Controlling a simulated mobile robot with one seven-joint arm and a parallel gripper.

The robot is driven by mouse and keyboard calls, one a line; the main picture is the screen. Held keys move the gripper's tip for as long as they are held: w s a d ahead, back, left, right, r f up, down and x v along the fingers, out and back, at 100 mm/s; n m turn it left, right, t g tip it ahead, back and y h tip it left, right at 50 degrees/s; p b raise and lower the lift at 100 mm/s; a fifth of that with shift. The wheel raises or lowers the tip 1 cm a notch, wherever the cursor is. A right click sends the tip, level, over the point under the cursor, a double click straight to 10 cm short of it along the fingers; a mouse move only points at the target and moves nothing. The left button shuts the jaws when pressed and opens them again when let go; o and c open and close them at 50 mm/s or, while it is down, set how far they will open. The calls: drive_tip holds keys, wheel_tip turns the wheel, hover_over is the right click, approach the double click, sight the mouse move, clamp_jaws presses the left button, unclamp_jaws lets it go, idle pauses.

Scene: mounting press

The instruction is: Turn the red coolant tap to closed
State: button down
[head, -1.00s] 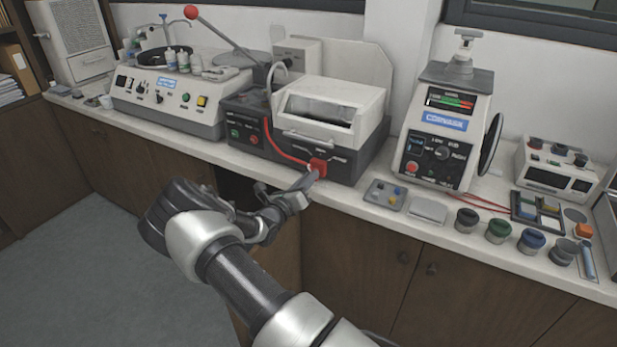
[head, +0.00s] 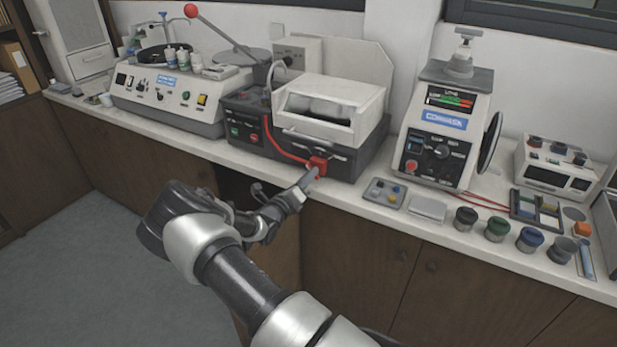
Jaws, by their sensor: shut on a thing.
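The red coolant tap (head: 318,163) sits low on the front right of the dark-based machine with the white hood (head: 322,102). A red hose (head: 281,150) runs to it from the left. My gripper (head: 312,175) reaches up to the tap from the front left and is shut on it. The fingertips cover the lower part of the tap, so its exact handle angle is hard to tell.
A grey button box (head: 384,193) and a pale flat block (head: 427,209) lie just right of the tap.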

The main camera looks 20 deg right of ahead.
drive_tip(key=c, duration=1.8)
unclamp_jaws()
drive_tip(key=shift+c, duration=0.2)
drive_tip(key=v, duration=1.7)
drive_tip(key=shift+s+a, duration=0.2)
